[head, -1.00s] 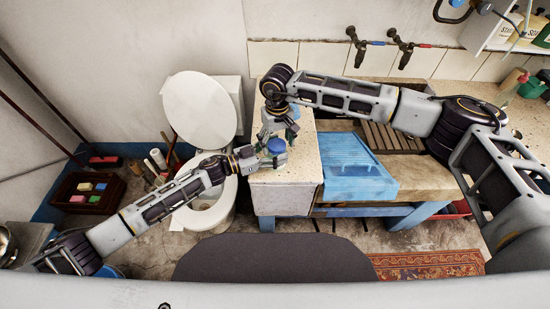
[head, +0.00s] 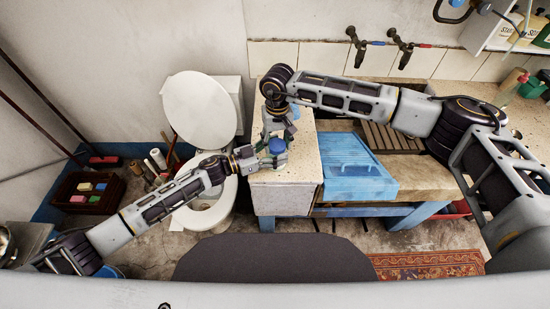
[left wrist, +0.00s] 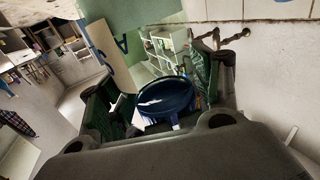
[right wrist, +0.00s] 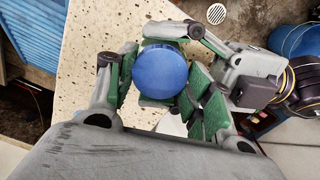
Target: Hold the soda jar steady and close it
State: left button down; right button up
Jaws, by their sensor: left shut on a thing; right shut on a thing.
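The soda jar shows mainly as its round blue lid (head: 277,146), above the near left part of the speckled counter; the lid fills the middle of the right wrist view (right wrist: 160,72). It also shows in the left wrist view (left wrist: 165,92). My left gripper (head: 272,153) comes in from the left and is shut on the jar below the lid. My right gripper (right wrist: 155,80) reaches in from behind and above, its green-padded fingers shut at the lid's sides. The jar's body is mostly hidden by the fingers. I cannot tell whether the lid sits fully down.
The speckled counter (head: 300,170) lies under the grippers. A blue washboard-like board (head: 355,168) lies to the right, with a brown slatted rack (head: 390,138) behind it. A toilet (head: 200,105) stands to the left. A dark chair back (head: 275,258) is in front.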

jog(key=shift+m, duration=0.8)
jog(key=o, duration=1.1)
jog(key=shift+r, duration=2.25)
jog(key=shift+r+n, duration=1.6)
jog(key=shift+r, duration=0.15)
